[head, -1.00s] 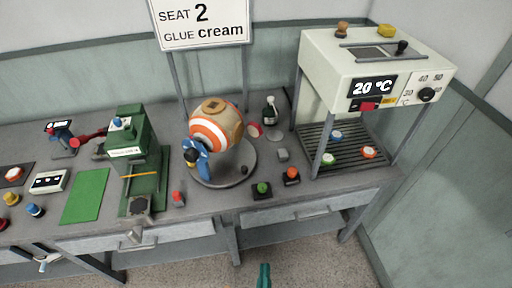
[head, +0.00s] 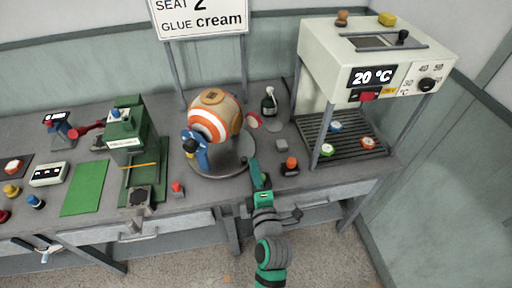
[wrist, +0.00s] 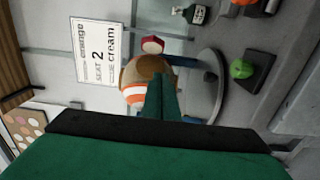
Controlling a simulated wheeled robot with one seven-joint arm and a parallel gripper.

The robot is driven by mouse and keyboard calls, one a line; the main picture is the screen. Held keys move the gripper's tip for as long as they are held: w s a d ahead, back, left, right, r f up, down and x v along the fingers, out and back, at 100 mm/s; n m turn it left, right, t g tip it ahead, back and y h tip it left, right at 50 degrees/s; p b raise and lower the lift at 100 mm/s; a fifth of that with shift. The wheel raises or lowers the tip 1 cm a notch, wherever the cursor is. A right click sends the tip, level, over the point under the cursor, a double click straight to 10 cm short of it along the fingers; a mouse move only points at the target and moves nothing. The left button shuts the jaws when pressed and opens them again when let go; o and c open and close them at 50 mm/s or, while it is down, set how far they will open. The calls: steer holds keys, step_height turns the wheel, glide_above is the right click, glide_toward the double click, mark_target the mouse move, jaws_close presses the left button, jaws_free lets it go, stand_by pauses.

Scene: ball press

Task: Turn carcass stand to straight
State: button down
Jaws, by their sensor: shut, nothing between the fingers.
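The carcass stand is a round grey turntable (head: 222,168) on the bench. An orange, white and tan ball (head: 216,115) sits on it, with a blue clamp (head: 196,150) at its front left. The ball (wrist: 135,94) and turntable rim (wrist: 212,72) also show in the wrist view, turned sideways and partly hidden by my fingers. My gripper (head: 258,172) is shut and empty at the right front edge of the turntable. In the wrist view its closed fingers (wrist: 161,98) point toward the ball. I cannot tell whether they touch the stand.
A green button (wrist: 241,69) and an orange button (head: 290,166) stand right of the turntable. A green press (head: 130,150) stands to the left. A white heater (head: 350,70) with a rack is at the right. A bottle (head: 269,101) stands behind. A sign (head: 200,17) hangs above.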

steer(key=shift+w+d+x, duration=0.15)
steer(key=shift+d+x, duration=0.3)
steer(key=shift+x, duration=1.65)
steer(key=shift+w+d+x, duration=0.1)
steer(key=shift+d+x, duration=0.4)
steer(key=shift+x, duration=1.6)
steer(key=shift+w+d+x, duration=0.15)
steer(key=shift+d+x, duration=0.3)
steer(key=shift+x, duration=1.7)
